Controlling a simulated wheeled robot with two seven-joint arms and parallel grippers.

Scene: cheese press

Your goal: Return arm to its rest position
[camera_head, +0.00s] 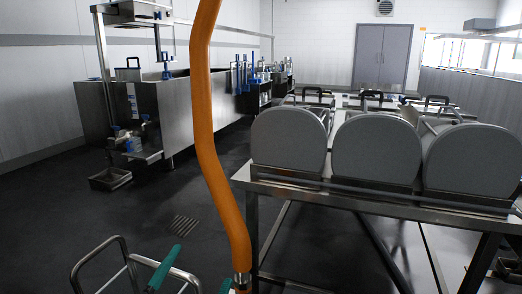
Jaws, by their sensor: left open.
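My left gripper (197,270) is low in the head view, at the bottom edge. Two teal pieces there look like its fingers, apart with nothing between them; the rest of it is cut off by the frame. My right gripper is not in view. No arm link can be made out clearly.
A thick orange hose (207,130) hangs down the middle to a metal ferrule. Bent metal tubing (105,255) stands at lower left. A steel table (375,197) with grey rounded moulds (376,151) fills the right. A steel vat (175,117) stands back left. Dark floor between is clear.

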